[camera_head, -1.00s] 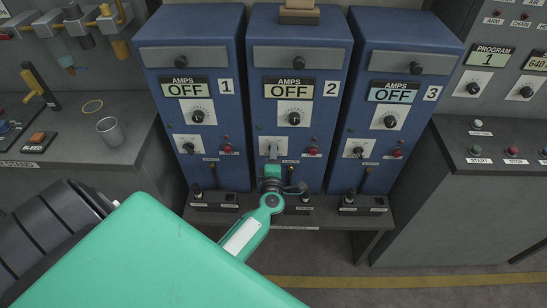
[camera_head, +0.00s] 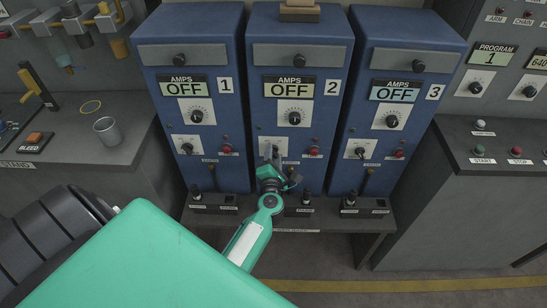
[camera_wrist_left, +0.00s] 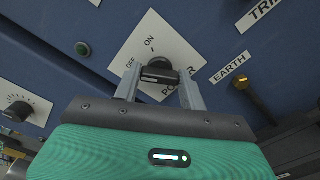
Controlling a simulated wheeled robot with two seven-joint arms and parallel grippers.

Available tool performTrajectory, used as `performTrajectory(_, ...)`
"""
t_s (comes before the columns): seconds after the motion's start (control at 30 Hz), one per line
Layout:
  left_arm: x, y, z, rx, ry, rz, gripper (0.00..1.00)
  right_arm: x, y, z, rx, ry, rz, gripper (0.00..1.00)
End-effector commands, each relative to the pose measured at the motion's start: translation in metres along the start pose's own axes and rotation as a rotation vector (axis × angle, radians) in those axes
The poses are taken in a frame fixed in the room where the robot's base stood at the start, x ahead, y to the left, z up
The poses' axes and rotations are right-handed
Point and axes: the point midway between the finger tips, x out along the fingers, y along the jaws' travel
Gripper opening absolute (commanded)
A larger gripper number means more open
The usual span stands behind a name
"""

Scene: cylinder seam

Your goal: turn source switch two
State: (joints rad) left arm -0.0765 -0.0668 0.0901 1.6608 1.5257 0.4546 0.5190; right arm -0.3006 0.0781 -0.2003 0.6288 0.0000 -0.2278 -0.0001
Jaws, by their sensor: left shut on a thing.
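Source cabinet two (camera_head: 330,130) is the blue middle cabinet, marked 2, and its amps display (camera_head: 290,86) reads OFF. Its black power switch (camera_wrist_left: 160,72) shows in the left wrist view, on a white plate (camera_wrist_left: 150,42) marked OFF, ON and POWER. The plate looks tilted there. My right gripper is not in view.
Blue cabinets one (camera_head: 200,120) and three (camera_head: 395,125) stand close on both sides, their displays also reading OFF. An earth post (camera_wrist_left: 240,83) and a green lamp (camera_wrist_left: 83,49) sit near the switch. A metal cup (camera_head: 107,131) stands on the left bench.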

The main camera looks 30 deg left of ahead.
Motion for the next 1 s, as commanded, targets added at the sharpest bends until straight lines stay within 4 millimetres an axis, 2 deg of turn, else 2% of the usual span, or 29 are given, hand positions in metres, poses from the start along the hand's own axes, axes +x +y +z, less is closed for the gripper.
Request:
performTrajectory(0.33, -0.001, -0.002, -0.001, -0.005, 0.002, -0.004, 0.19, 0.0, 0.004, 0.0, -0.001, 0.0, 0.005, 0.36)
performTrajectory(0.37, -0.001, -0.002, -0.001, -0.005, 0.002, -0.004, 0.44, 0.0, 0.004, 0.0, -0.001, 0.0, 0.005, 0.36)
performTrajectory(0.47, -0.001, -0.002, -0.001, -0.005, 0.002, -0.003, 0.63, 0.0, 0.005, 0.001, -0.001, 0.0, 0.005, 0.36)
performTrajectory(0.8, -0.003, -0.001, 0.0, -0.004, 0.001, -0.002, 0.64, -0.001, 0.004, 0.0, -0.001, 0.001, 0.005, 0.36)
performTrajectory(1.0, -0.027, -0.001, 0.0, -0.004, 0.001, -0.004, 0.64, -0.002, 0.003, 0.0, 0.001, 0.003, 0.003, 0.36)
